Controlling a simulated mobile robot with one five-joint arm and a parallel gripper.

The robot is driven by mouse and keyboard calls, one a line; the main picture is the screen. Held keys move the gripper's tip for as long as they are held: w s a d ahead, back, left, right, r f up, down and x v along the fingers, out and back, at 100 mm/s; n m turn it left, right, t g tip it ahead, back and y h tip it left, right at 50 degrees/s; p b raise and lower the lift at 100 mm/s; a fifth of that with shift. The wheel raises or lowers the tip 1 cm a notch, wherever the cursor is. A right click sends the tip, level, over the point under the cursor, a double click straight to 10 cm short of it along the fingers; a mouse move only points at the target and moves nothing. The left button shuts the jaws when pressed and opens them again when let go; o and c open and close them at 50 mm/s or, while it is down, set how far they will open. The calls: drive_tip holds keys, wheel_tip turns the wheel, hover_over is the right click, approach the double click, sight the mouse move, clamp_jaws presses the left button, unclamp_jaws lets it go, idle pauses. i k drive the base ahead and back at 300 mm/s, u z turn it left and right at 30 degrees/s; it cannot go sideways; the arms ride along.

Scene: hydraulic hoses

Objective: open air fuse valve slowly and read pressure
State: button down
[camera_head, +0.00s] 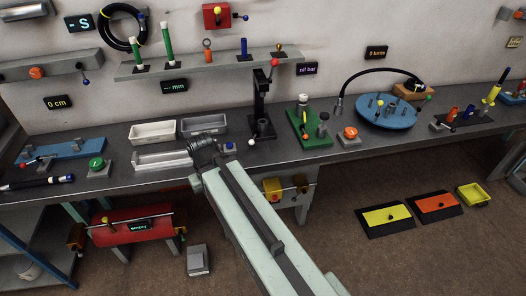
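No part carries a readable "air fuse valve" label, so I cannot tell which one it is. A red box (216,16) on the wall has a yellow part and a lever with a blue ball. A display reading "nil bar" (306,69) hangs right of the black lever press (262,108). A display reading "3 bara" (376,52) hangs above the round blue plate (387,112) with a black hose. My gripper (205,145) is dark and small, over the bench by the pale trays. Its fingers cannot be made out.
A grey wall block with an orange knob (37,73) is at upper left. A green base with fittings (308,128) and an orange button (350,133) stand mid-bench. A red tank marked "empty" (125,226) is below. Yellow and orange floor plates (436,204) lie right; floor between is clear.

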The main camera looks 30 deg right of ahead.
sight(294, 199)
drive_tip(key=z, duration=1.15)
